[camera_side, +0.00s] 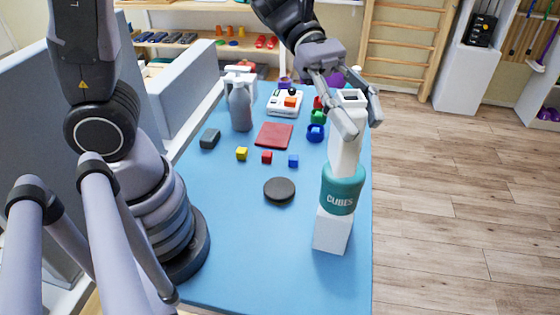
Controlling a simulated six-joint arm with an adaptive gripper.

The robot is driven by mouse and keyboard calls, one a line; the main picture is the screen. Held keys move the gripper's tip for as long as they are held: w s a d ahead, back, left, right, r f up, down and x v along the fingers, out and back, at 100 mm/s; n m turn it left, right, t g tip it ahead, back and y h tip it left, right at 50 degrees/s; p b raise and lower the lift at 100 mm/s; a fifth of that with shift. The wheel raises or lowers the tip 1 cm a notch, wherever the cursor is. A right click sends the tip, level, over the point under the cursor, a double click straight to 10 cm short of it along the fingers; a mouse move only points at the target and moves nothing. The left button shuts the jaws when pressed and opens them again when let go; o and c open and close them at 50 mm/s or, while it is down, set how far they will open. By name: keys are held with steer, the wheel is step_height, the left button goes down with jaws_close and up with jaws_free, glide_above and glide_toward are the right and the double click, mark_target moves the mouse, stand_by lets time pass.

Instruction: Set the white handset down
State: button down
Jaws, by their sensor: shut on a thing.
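My gripper (360,118) is at the right side of the table, its fingers on either side of the upper part of a white handset (345,152). The handset is held roughly upright. It has a dark recess in its top end. Its lower end meets the rim of a teal cup (342,190) marked "CUBES" in the picture. I cannot tell whether it is inside, touching or behind the cup. A white block (332,231) shows directly below the cup, near the table's right edge.
The blue table (240,240) is bare at the front. A black disc (279,190), a yellow cube (242,153), a red cube (267,157), a blue cube (293,161) and a red pad (274,135) lie mid-table. A grey bottle (240,108) and white button box (285,104) stand behind.

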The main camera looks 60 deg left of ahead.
steer(key=w+a+n+t+y, duration=0.2)
steer(key=w+a+n+t, duration=0.5)
steer(key=a, duration=0.5)
steer(key=w+a+n+t+y, duration=0.2)
steer(key=w+a+n+t, duration=0.2)
steer(key=w+a, duration=0.6)
step_height(320, 180, down, 18)
steer(key=s+a, duration=0.1)
steer(key=s, duration=0.1)
steer(key=shift+m, duration=0.3)
steer(key=shift+w+d+f, duration=0.15)
steer(key=shift+w+f, duration=2.05)
steer(key=shift+w, duration=0.1)
steer(key=shift+w+d+f, duration=0.2)
steer(key=shift+w+f, duration=1.95)
steer(key=shift+w, duration=0.2)
steer(key=shift+w+d+f, duration=0.15)
steer(key=shift+w+f, duration=2.05)
steer(key=shift+w, duration=0.1)
